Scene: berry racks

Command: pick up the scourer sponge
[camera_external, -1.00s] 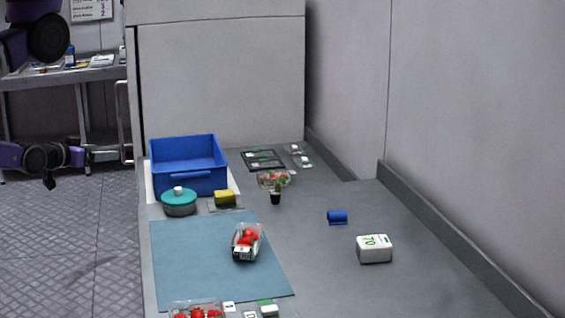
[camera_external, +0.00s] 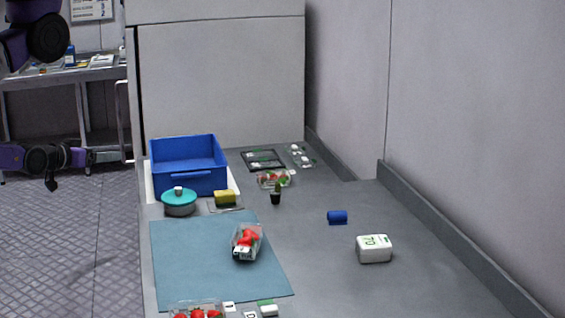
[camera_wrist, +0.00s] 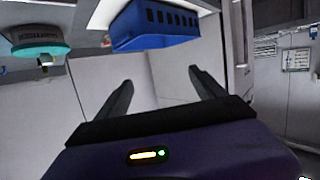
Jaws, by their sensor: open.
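The scourer sponge (camera_external: 225,198) is a small yellow block with a darker face. In the external view it lies on a small flat clear or grey piece on the bench, just right of the teal-lidded pot (camera_external: 179,203) and in front of the blue crate (camera_external: 183,187). My gripper (camera_wrist: 160,76) is open and empty in the wrist view, its two dark fingers spread apart. In the external view my arm's end is off the bench's left side, well away from the sponge. I cannot make out the sponge for sure in the wrist view.
A teal mat (camera_external: 210,262) bears a strawberry punnet (camera_external: 246,240). A small plant pot (camera_external: 275,197), blue cylinder (camera_external: 337,217) and white box (camera_external: 374,249) stand further right. The crate (camera_wrist: 155,42) and pot (camera_wrist: 38,49) show in the wrist view. A wall bounds the right side.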

